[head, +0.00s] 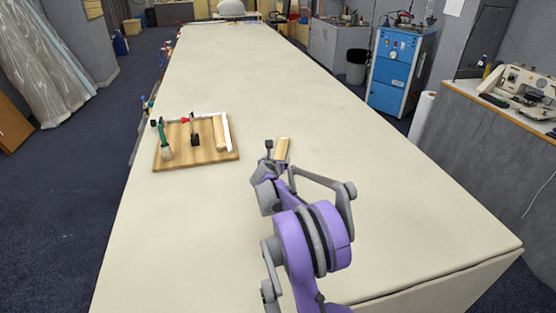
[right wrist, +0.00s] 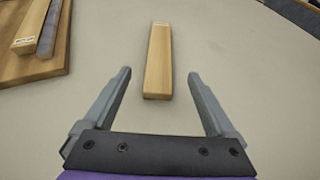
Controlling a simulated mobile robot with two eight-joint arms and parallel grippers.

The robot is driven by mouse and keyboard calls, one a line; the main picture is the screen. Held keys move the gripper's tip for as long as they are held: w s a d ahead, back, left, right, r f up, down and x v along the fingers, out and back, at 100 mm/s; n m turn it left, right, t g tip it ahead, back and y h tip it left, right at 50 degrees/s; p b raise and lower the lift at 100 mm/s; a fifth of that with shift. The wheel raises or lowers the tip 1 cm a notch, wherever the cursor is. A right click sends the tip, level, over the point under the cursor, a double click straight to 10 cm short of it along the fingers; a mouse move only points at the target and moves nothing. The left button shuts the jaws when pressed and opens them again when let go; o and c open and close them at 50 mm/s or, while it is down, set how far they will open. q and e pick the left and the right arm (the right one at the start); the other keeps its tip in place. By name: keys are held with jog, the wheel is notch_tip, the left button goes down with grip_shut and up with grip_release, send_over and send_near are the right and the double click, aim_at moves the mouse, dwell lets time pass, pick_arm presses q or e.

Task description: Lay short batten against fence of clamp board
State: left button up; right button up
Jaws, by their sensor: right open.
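The short batten (head: 283,149) is a pale wood bar lying on the cloth table, right of the clamp board. It also shows in the right wrist view (right wrist: 157,62), pointing away from the gripper. My right gripper (head: 276,165) is open, and its fingers in the right wrist view (right wrist: 160,82) stand apart on either side of the batten's near end, with gaps on both sides. The clamp board (head: 180,160) lies flat to the left. A white fence strip (head: 227,132) runs along its right side, with another wood batten (head: 219,134) beside it. My left gripper is not seen.
On the board stand a green-handled clamp (head: 163,138) and a dark clamp (head: 194,132) with a red part nearby. The board's corner (right wrist: 55,68) is at the upper left of the right wrist view. The long table (head: 270,75) is otherwise clear beyond and to the right.

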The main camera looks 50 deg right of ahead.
aim_at(280, 152)
jog(key=shift+d+f, duration=0.35)
jog(key=shift+d, duration=0.05)
jog(key=x, duration=0.4)
jog(key=shift+w+d+p, duration=0.2)
jog(key=shift+w+p, duration=0.1)
jog(key=shift+w, duration=0.05)
jog(key=shift+x, duration=0.8)
jog(key=x, duration=0.4)
jog(key=shift+p, duration=0.4)
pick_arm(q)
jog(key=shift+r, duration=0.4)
pick_arm(e)
grip_shut()
